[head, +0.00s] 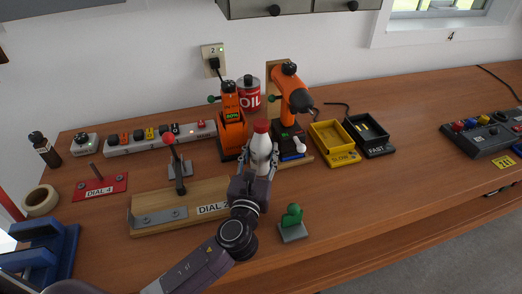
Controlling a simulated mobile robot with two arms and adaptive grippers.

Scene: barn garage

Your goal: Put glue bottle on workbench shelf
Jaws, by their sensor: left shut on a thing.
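The glue bottle (261,146) is white with a red cap and stands upright in the head view, near the middle of the workbench. My left gripper (261,165) is shut on it, with a finger at each side of its body. The gripper hides the lower part of the bottle, so I cannot tell whether its base touches the bench. The workbench (350,190) has a brown wooden top. A grey cabinet or shelf unit with dark knobs (300,8) hangs on the wall at the top; only its lower edge shows. My right gripper is not in view.
Yellow (334,143) and black (375,148) trays lie to the right. A green-knobbed piece (292,224) stands in front. The bench's right middle is clear.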

